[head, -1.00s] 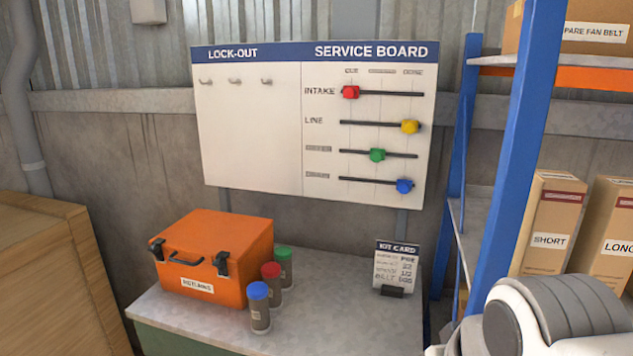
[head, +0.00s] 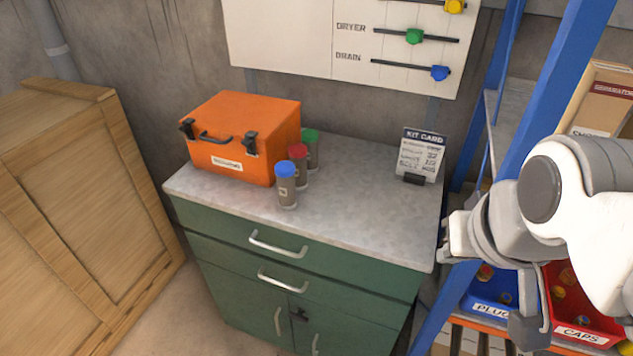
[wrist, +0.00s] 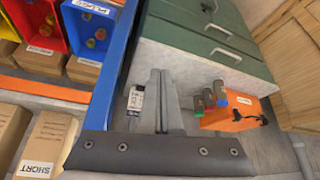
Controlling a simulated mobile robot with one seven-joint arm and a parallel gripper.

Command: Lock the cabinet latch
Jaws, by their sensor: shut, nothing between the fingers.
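The green cabinet (head: 302,268) stands below the grey worktop, with two drawers above two doors. The dark latch (head: 299,314) is small and sits at the seam between the doors, between their upright handles; its exact position is too small to tell. In the wrist view the green cabinet (wrist: 185,35) appears turned around at the top, and I cannot make out the latch there. My gripper (wrist: 161,75) is shut and empty, in front of the worktop in that view. In the head view my arm is at the right, well apart from the latch.
An orange case (head: 240,138), several capped canisters (head: 287,188) and a kit card (head: 421,160) stand on the worktop. A blue-post shelf (head: 545,120) with bins is close at the right. A wooden crate (head: 85,200) stands left; some floor shows between.

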